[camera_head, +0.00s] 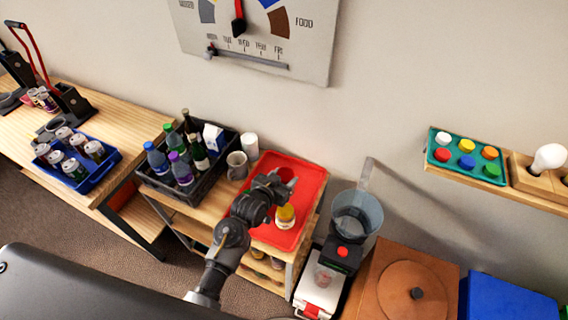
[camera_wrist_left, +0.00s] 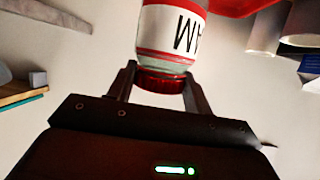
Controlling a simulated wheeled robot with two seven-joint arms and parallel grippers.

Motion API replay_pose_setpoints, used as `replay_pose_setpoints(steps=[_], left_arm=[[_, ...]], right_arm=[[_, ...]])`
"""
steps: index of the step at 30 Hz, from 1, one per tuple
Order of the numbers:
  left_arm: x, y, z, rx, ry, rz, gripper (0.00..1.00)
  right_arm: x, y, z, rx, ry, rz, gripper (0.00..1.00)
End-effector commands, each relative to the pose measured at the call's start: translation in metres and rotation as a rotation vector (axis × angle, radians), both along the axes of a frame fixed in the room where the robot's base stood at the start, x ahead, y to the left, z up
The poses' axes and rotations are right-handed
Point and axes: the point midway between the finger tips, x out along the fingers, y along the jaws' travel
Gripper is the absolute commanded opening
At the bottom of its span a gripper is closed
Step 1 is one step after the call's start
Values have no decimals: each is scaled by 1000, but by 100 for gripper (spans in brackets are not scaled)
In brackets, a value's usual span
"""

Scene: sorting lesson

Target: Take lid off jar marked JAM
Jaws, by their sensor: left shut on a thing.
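The JAM jar (camera_wrist_left: 170,35) has a white label with red bands and black letters, upside down in the left wrist view. Its red lid (camera_wrist_left: 163,82) sits at the jar's mouth, with no clear gap. My left gripper (camera_wrist_left: 160,88) is shut on the lid, one finger on each side. In the head view my left gripper (camera_head: 279,184) is over the red tray (camera_head: 312,179), and the arm and gripper hide most of the jar there. My right gripper is in neither view.
A jar with yellowish contents (camera_head: 285,216) stands on the tray close to my gripper. A blender (camera_head: 357,216) stands to the right.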

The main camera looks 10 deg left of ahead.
Motion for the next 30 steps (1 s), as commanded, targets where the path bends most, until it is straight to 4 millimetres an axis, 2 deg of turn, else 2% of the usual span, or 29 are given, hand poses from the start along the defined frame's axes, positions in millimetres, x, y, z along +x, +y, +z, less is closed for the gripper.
replay_pose_setpoints(steps=[3, 9, 15, 24, 25, 30], left_arm=[[-22, -5, 6, -2, -1, -1, 10], [-44, -10, 16, -1, -1, 0, 10], [-53, -12, 21, -1, -1, -1, 10], [-54, -12, 22, -1, -1, -1, 10], [-54, -12, 22, 0, -1, 0, 49], [-54, -12, 22, 0, -1, 0, 27]], right_arm=[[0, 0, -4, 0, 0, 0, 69], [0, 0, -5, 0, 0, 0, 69], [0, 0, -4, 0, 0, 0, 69], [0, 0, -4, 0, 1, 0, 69], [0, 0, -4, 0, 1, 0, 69], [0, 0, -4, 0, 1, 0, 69]])
